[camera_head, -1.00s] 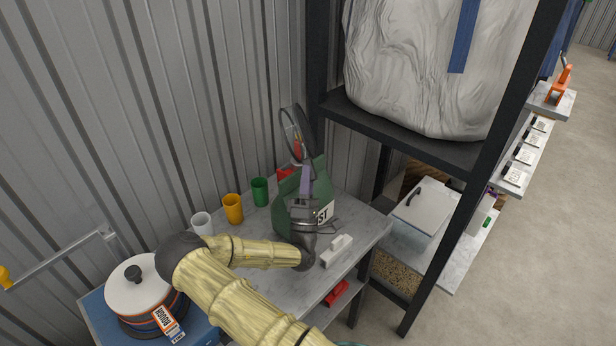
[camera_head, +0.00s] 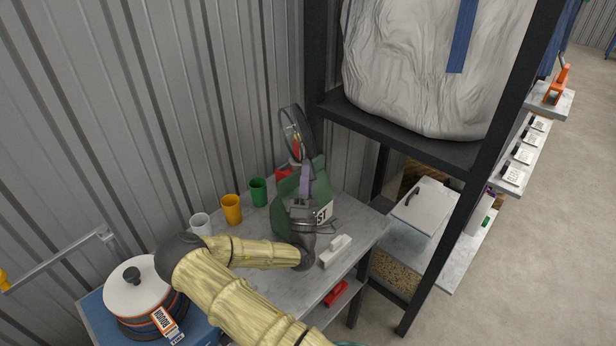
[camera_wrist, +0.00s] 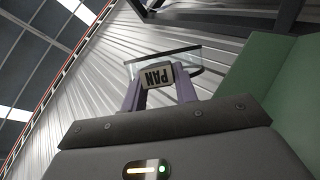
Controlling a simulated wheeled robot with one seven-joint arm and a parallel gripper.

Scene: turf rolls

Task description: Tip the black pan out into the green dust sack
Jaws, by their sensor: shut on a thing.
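The black pan (camera_head: 290,125) stands steeply on edge above the green dust sack (camera_head: 290,205), its dark round rim seen against the corrugated wall. My gripper (camera_head: 306,170) is shut on the pan from below, with its purple fingers in front of the sack. In the wrist view the fingers close around the part with the PAN label (camera_wrist: 158,78), and the pan's dark rim (camera_wrist: 165,53) shows beyond it. The sack stands on the grey bench, its label partly hidden by my wrist. The sack's mouth and any contents of the pan cannot be made out clearly.
A white-handled block (camera_head: 336,251) lies right of my wrist. A dark rack post (camera_head: 470,190) rises at right.

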